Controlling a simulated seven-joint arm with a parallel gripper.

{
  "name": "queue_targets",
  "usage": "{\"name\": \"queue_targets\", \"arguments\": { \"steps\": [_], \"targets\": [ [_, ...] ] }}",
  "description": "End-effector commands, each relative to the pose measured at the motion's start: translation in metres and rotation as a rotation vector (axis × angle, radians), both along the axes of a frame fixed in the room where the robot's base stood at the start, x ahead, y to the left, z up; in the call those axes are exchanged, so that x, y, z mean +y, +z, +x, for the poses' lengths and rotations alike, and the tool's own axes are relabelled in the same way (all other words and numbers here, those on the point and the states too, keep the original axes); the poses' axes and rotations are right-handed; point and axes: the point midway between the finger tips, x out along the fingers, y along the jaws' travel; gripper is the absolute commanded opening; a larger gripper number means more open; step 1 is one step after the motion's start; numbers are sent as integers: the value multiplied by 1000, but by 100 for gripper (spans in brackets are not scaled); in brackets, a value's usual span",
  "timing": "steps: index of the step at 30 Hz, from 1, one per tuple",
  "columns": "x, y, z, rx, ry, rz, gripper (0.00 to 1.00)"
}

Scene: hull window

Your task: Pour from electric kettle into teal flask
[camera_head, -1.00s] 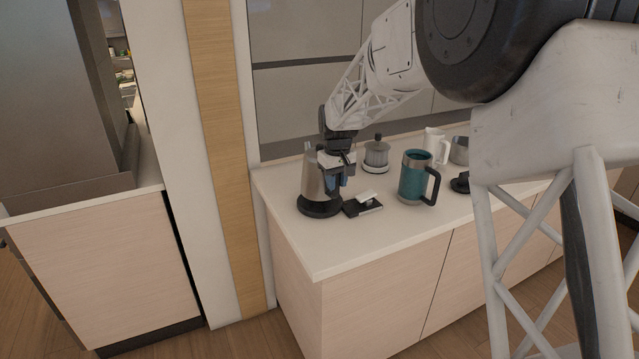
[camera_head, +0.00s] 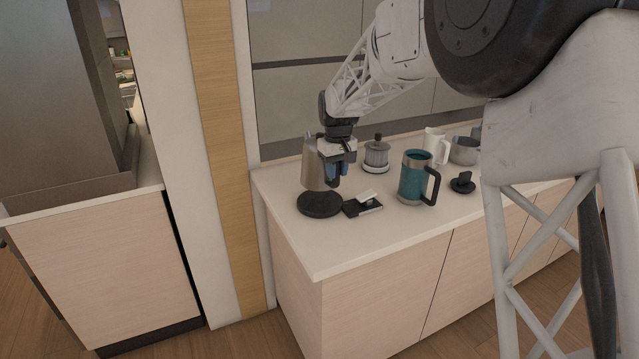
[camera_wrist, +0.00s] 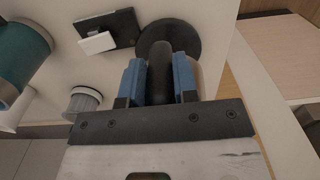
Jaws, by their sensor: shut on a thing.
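The electric kettle (camera_head: 315,168) is a silver metal body held just above its round black base (camera_head: 320,205) at the left end of the counter. My gripper (camera_head: 338,166) is shut on the kettle's black handle; in the wrist view its blue pads (camera_wrist: 158,80) press on both sides of the handle (camera_wrist: 160,72). The kettle looks about upright. The teal flask (camera_head: 413,178), with a black side handle, stands upright on the counter to the right of the kettle. It also shows at the left edge of the wrist view (camera_wrist: 18,58). Its inside is not clear.
A black tray with a white piece (camera_head: 363,203) lies between kettle base and flask. A grey lidded pot (camera_head: 377,154) stands behind. A white pitcher (camera_head: 436,145), a metal pot (camera_head: 464,151) and a black lid-like piece (camera_head: 462,183) are to the right. The counter's front strip (camera_head: 340,240) is clear.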

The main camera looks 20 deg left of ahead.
Motion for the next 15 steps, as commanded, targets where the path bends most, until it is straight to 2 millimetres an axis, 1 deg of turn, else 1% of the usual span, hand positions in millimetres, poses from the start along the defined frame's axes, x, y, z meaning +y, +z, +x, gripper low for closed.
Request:
{"name": "queue_targets", "arguments": {
  "steps": [1,15],
  "targets": [
    [0,4,0,-3,0,1,0],
    [0,20,0,-4,0,2,0]
  ]
}}
